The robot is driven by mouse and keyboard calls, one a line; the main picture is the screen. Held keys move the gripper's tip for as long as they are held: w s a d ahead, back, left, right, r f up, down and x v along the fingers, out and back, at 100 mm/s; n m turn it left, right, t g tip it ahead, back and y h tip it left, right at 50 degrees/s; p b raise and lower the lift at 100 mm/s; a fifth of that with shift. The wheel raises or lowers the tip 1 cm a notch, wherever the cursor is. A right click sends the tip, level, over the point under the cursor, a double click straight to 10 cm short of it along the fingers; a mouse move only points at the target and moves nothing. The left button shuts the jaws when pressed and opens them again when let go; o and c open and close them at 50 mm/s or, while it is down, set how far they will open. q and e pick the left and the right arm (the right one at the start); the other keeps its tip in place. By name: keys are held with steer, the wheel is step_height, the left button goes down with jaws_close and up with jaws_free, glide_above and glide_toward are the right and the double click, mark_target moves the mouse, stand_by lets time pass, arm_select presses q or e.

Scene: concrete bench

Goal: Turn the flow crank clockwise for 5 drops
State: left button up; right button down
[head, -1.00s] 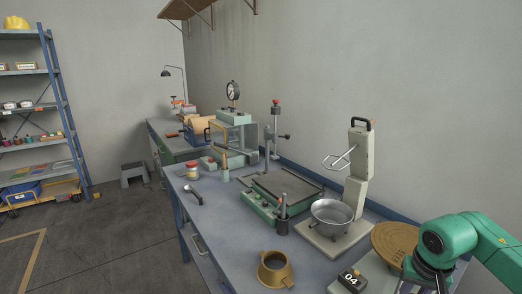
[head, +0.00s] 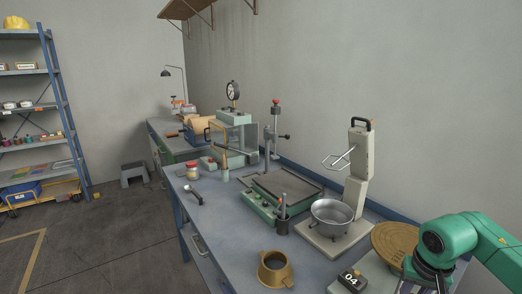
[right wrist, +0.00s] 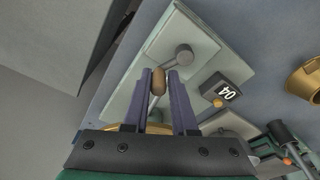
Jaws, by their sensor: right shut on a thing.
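The flow crank shows in the right wrist view: a round grey hub (right wrist: 184,54) on a pale plate (right wrist: 150,75), with a brown knob (right wrist: 158,82) as its handle. My right gripper (right wrist: 160,85) is shut on the brown knob, one finger on each side of it. A dark counter block (head: 351,280) reads 04 in the head view. It also shows beside the plate in the right wrist view (right wrist: 228,92). In the head view my green right arm is at the lower right, and the crank is not visible there. My left gripper is not in view.
A brass pot (head: 274,268) stands left of the counter. A round brass disc (head: 396,240) lies beside my right arm. A steel bowl (head: 332,215) sits under a grey lever stand (head: 357,165). The bench front left of the pot is mostly clear.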

steer(key=shift+s+f, duration=0.1)
steer(key=shift+s+f, duration=0.1)
steer(key=shift+s, duration=0.45)
steer(key=shift+s+a, duration=0.1)
steer(key=shift+s, duration=0.45)
steer(key=shift+a, duration=0.1)
steer(key=c, duration=1.1)
jaws_free()
steer(key=shift+o, duration=1.2)
steer(key=shift+s, duration=0.2)
steer(key=shift+w+r, duration=0.2)
steer(key=shift+r, duration=0.05)
steer(key=shift+r, duration=0.1)
